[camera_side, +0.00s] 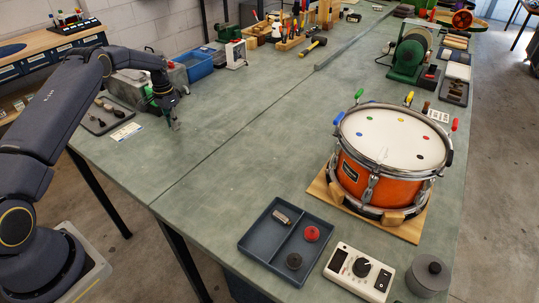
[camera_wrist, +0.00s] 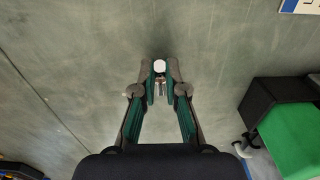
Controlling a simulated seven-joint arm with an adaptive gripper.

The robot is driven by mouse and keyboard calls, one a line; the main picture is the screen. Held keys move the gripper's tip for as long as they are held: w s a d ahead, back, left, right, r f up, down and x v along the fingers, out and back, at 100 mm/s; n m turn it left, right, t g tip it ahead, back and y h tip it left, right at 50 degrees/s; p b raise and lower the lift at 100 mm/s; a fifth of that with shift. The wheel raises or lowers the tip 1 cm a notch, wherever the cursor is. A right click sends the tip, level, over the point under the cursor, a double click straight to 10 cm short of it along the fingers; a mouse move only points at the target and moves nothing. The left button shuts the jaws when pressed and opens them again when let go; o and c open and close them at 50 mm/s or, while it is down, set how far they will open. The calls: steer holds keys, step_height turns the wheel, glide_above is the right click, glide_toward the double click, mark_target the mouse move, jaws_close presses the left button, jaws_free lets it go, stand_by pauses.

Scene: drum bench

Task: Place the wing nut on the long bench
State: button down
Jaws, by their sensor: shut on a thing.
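My gripper (camera_side: 174,122) is low over the left part of the long bench (camera_side: 235,140) in the side view. In the wrist view my gripper (camera_wrist: 160,83) points at the grey-green bench top (camera_wrist: 225,65). Its fingers are shut on a small metal piece, the wing nut (camera_wrist: 159,67), with a pale round end between the tips. The fingers hide much of it. In the side view it is too small to make out. I cannot tell whether it touches the bench top.
Left of my gripper are a dark tool tray (camera_side: 104,117) and a white card (camera_side: 126,132). A blue bin (camera_side: 194,65) stands behind. A snare drum (camera_side: 390,150) and a divided tray (camera_side: 268,226) are at the right and front. The middle of the bench is clear.

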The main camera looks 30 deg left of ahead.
steer(key=shift+f, duration=0.2)
steer(key=c, duration=1.2)
jaws_free()
